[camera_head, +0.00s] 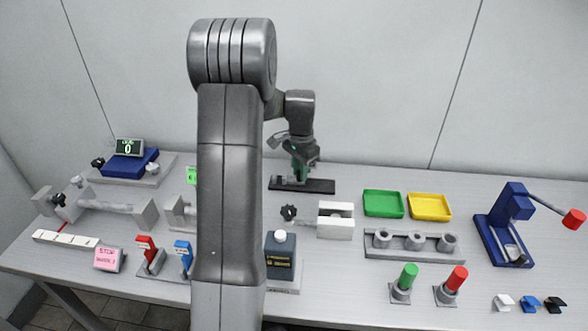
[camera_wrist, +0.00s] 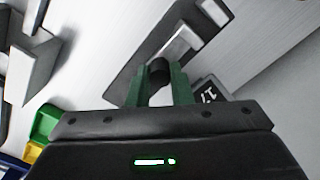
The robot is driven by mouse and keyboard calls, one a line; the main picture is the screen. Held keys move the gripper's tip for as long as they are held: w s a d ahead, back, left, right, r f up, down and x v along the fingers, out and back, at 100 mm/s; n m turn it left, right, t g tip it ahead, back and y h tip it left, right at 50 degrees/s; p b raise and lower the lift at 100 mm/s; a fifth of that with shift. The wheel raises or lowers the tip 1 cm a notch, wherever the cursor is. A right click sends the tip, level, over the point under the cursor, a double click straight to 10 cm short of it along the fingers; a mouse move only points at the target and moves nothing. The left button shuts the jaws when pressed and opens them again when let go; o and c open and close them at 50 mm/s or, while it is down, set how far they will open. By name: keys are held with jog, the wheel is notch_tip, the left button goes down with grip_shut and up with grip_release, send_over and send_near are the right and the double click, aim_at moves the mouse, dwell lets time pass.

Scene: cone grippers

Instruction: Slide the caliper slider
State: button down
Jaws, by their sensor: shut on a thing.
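The caliper's dark base (camera_head: 320,187) lies on the table towards the back, behind the white box. My gripper (camera_head: 300,177) points down at it, with green fingers low over its left half. In the wrist view my gripper (camera_wrist: 160,90) has its two green fingers on either side of a round black knob (camera_wrist: 159,70), which appears to be the slider's knob. A light grey bar (camera_wrist: 181,45) runs along the dark base beyond the knob. A dark display (camera_wrist: 209,95) reading 17 is partly hidden behind the right finger. The slider's body is mostly hidden by the gripper.
A green tray (camera_head: 383,204) and a yellow tray (camera_head: 429,207) are to the right of the caliper. A white box with a knob (camera_head: 336,221) stands in front. My arm hides part of the table's left middle.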

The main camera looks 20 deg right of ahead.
jog(key=s+d, duration=0.1)
jog(key=d, duration=0.2)
jog(key=shift+s, duration=0.4)
jog(key=c, duration=1.6)
grip_release()
jog(key=shift+c, duration=0.2)
jog(key=o, duration=0.4)
jog(key=shift+s+d, duration=0.1)
jog(key=shift+c, duration=0.2)
jog(key=shift+r, duration=0.15)
notch_tip(320, 180, up, 14)
jog(key=shift+f, duration=0.2)
jog(key=shift+f, duration=0.15)
